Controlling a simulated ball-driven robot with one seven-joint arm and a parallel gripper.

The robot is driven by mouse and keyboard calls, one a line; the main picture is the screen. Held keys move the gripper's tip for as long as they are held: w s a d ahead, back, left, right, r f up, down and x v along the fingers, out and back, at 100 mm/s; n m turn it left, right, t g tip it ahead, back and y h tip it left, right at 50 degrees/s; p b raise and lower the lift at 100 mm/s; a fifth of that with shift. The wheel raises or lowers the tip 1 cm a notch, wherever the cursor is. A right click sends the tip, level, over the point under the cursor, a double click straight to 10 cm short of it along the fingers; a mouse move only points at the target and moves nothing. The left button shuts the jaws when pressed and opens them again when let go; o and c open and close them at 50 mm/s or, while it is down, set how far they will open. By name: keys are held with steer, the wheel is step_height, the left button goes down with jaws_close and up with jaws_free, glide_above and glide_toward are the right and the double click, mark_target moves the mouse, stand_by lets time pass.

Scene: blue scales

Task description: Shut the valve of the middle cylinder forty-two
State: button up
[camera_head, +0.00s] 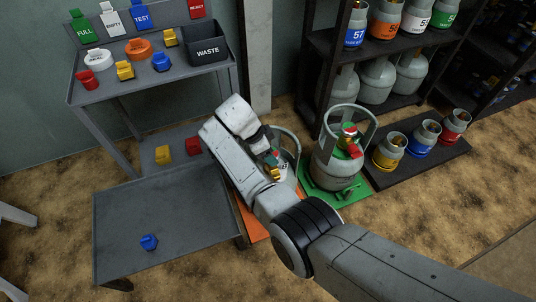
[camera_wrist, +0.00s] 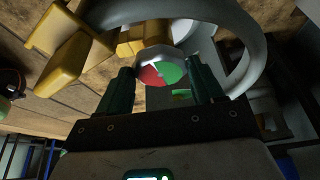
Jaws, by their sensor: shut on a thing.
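In the wrist view my gripper (camera_wrist: 163,82) has its two dark green fingers on either side of a pale valve knob (camera_wrist: 163,68) with a red and green top, and is shut on it. A yellow brass-like valve body and a larger yellow piece (camera_wrist: 68,45) show beside the knob. The grey collar (camera_wrist: 258,50) of the cylinder curves around on the right. In the head view this cylinder (camera_head: 291,153) stands on an orange mat (camera_head: 250,218), mostly hidden behind my arm. Its number cannot be read.
A grey cylinder (camera_head: 337,168) with a red piece on its valve stands close by on a green mat (camera_head: 355,192). Small cylinders (camera_head: 388,151) stand on a dark board farther right. A low grey table (camera_head: 120,215) with a blue cap is at left, below a bench holding a WASTE bin (camera_head: 207,47).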

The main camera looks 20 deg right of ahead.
steer(key=shift+w+m+b, duration=0.1)
steer(key=shift+m+b, duration=0.3)
steer(key=shift+m, duration=0.2)
steer(key=o, duration=1)
steer(key=shift+o, duration=0.2)
steer(key=shift+r, duration=0.1)
steer(key=p+v, duration=0.4)
steer(key=v, duration=0.6)
steer(key=shift+w+r+p, duration=0.2)
steer(key=shift+r+p, duration=0.05)
steer(key=shift+p, duration=0.1)
steer(key=shift+a, duration=0.1)
